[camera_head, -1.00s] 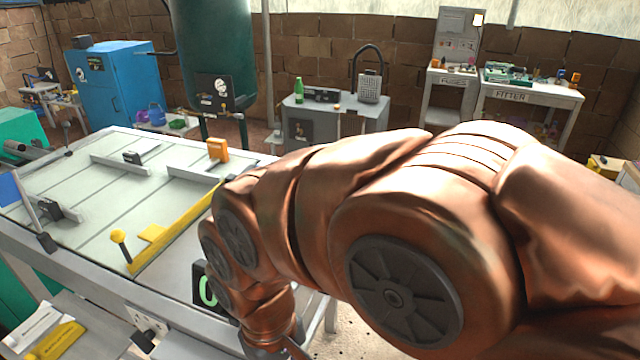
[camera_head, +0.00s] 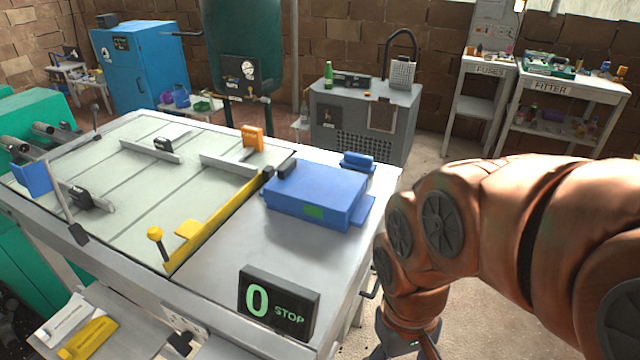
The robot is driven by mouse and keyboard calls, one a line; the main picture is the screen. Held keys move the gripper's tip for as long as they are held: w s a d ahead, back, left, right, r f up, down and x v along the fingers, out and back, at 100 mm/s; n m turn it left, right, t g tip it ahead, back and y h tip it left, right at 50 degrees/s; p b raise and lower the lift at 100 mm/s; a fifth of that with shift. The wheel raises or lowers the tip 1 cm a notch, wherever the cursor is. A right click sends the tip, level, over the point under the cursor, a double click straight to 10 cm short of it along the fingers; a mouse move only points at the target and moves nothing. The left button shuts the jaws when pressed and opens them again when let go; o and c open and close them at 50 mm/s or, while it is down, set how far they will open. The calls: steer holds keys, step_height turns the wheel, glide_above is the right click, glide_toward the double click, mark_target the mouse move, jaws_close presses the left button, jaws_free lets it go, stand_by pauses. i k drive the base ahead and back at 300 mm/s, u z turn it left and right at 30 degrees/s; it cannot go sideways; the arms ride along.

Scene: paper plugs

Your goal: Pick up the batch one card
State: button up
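Two card-like pieces lie on a low grey shelf at the front left: a white one (camera_head: 66,318) and a yellow one (camera_head: 88,338). Their print is too small to read, so I cannot tell which is the batch one card. My gripper (camera_head: 406,350) hangs at the bottom edge, right of the table and well away from both pieces. Only its dark upper part shows; the fingertips are cut off by the frame, so its opening and any contents are hidden.
The grey machine table (camera_head: 372,190) carries a blue box (camera_head: 316,194), a yellow bar (camera_head: 215,222) and a black display reading "0 STOP" (camera_head: 278,304). Floor is clear on the right beyond my arm.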

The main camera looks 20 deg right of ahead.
mark_target(58, 327)
steer(key=u, duration=1.9)
steer(key=k, duration=0.25)
steer(key=u, duration=1)
steer(key=k, duration=1.1)
steer(key=u, duration=1)
steer(key=i, duration=1.15)
steer(key=z, duration=0.3)
steer(key=i, duration=1.35)
steer(key=z, duration=1.6)
steer(key=i, duration=0.8)
steer(key=z, duration=0.75)
